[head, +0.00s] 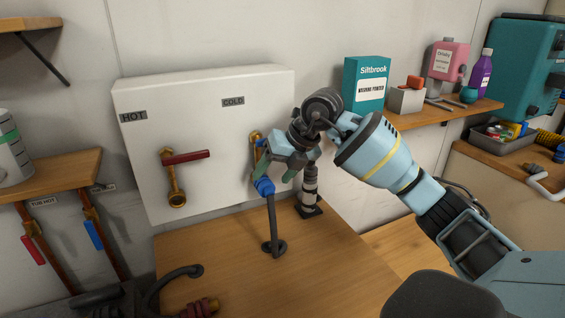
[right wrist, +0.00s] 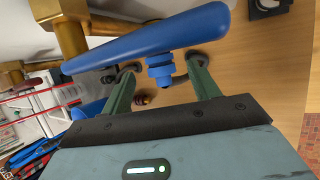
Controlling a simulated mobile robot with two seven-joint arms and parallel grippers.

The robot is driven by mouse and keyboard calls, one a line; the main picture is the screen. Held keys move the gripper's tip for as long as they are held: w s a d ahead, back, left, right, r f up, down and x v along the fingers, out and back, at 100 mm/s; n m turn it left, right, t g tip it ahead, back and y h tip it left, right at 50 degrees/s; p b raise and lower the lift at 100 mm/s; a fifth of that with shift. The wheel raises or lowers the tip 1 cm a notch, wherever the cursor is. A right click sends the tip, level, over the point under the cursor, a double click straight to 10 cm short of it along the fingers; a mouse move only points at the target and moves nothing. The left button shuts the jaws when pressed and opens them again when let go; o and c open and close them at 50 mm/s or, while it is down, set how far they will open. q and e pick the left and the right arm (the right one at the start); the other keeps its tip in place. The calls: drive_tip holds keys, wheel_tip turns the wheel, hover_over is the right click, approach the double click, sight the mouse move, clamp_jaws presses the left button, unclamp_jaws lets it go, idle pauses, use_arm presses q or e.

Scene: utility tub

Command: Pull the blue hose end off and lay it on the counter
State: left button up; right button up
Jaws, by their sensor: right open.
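The blue hose end (head: 264,187) sits upright below the brass cold tap (head: 256,138) on the white panel. Its grey hose (head: 271,222) runs down to a hole in the wooden counter (head: 225,285). My right gripper (head: 273,174) is at the cold tap, with its fingers just above or around the hose end; contact cannot be told. In the right wrist view the green fingers are apart, and the blue hose end (right wrist: 160,72) shows between their tips. The tap's blue lever (right wrist: 150,38) crosses close in front. My left gripper is not in view.
The hot tap (head: 176,185) with a red lever is to the left on the panel. A red hose end (head: 203,306) lies at the counter's front. A dark post (head: 310,190) stands right of the hose. The counter's middle is clear. A shelf with a teal box (head: 367,84) is at right.

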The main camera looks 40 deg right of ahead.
sight(269, 181)
drive_tip(key=shift+x, duration=1.65)
drive_tip(key=shift+c, duration=0.4)
drive_tip(key=c, duration=1)
